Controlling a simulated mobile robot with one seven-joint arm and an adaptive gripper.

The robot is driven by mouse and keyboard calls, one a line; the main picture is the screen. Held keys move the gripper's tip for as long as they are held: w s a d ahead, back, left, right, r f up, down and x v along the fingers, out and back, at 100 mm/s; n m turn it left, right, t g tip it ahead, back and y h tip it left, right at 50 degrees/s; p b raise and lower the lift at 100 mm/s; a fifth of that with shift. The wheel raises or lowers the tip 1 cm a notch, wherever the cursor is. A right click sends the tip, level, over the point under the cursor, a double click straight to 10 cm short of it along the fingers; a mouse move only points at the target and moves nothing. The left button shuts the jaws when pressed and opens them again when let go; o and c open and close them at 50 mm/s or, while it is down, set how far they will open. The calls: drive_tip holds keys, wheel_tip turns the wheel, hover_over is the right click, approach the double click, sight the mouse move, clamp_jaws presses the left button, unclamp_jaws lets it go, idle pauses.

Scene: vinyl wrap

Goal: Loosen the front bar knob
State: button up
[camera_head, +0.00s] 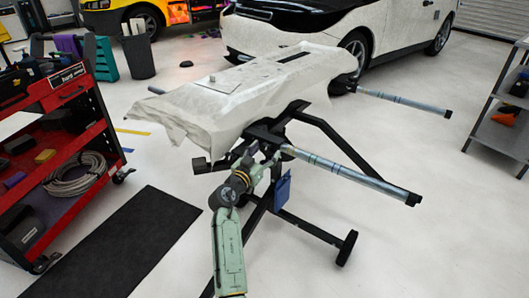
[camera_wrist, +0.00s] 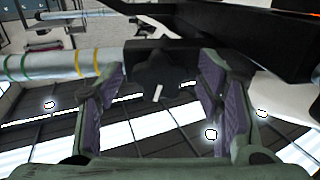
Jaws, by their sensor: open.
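The stand's near bar (camera_head: 350,174) is a grey tube sticking out to the right. It also shows in the wrist view (camera_wrist: 60,64), with yellow and green bands. A black star-shaped knob (camera_wrist: 160,72) with a white mark shows in the wrist view, under a black bracket beside the bar. My gripper (camera_wrist: 160,85) is open, its purple-padded fingers on either side of the knob. I cannot tell whether the pads touch it. In the head view my gripper (camera_head: 270,158) is below the near bar's inner end, and the knob is hidden there.
A white-wrapped panel (camera_head: 225,90) lies on top of the black stand (camera_head: 320,138). A far bar (camera_head: 405,99) sticks out behind. A blue tag (camera_head: 283,190) hangs near my gripper. A red cart (camera_head: 62,150) stands left, a grey shelf (camera_head: 500,130) right. Floor at front right is clear.

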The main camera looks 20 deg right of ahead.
drive_tip(key=c, duration=1.1)
